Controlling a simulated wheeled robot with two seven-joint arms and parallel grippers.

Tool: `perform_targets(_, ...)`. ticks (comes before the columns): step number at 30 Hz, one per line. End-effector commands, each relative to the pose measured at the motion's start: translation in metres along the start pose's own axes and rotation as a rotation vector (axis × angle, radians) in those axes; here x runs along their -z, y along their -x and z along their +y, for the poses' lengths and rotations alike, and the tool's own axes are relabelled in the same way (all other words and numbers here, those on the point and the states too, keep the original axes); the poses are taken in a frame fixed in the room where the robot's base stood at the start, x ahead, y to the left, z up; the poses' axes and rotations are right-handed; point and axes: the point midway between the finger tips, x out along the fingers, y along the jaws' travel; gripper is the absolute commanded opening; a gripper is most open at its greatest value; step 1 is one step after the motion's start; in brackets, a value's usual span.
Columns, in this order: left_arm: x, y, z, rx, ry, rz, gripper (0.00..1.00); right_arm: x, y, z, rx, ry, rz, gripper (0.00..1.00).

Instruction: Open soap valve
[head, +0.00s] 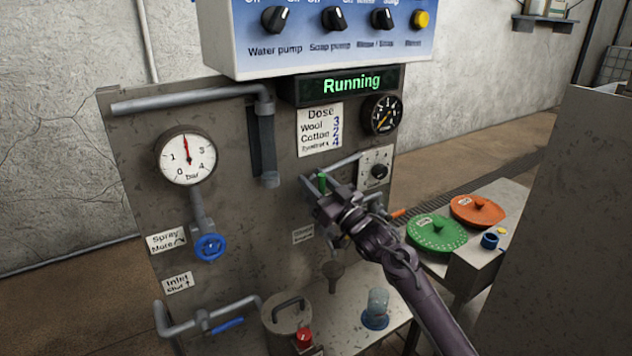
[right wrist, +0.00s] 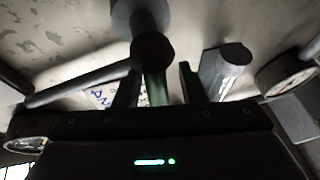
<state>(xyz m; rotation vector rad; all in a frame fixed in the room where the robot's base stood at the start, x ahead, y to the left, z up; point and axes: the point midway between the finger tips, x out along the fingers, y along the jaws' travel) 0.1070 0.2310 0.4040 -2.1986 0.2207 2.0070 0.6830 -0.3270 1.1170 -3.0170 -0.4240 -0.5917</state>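The soap valve appears to be the small valve with a green handle (head: 322,183) on the grey panel, right of the middle. A grey pipe (head: 345,163) runs beside it. My right gripper (head: 326,196) is at this valve and partly hides it. In the right wrist view the green handle (right wrist: 155,87) stands between the two fingers of my right gripper (right wrist: 158,90). Gaps show on both sides of the handle, so the fingers are apart and not closed on it. The valve body behind the gripper is partly hidden. My left gripper is not in view.
A pressure gauge (head: 186,158), a blue wheel valve (head: 210,247) and a blue lever (head: 228,324) are on the panel's left. The display (head: 350,84) reads "Running". A small dial box (head: 376,171) is close right of my gripper. Green (head: 437,233) and orange (head: 478,210) lids lie right.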

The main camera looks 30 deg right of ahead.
Motion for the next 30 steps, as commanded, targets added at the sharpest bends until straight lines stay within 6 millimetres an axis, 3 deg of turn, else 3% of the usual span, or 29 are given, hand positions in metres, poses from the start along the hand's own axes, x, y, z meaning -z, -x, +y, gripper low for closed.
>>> perform_targets(8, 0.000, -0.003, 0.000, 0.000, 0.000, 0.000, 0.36, -0.001, 0.008, 0.001, -0.001, 0.000, 0.002, 0.37)
perform_targets(21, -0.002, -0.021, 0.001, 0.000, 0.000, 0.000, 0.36, -0.002, 0.072, 0.000, -0.001, 0.000, 0.000, 0.37)
perform_targets(30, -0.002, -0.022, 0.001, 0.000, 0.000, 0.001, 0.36, 0.001, 0.078, 0.000, 0.000, 0.000, 0.001, 0.37)
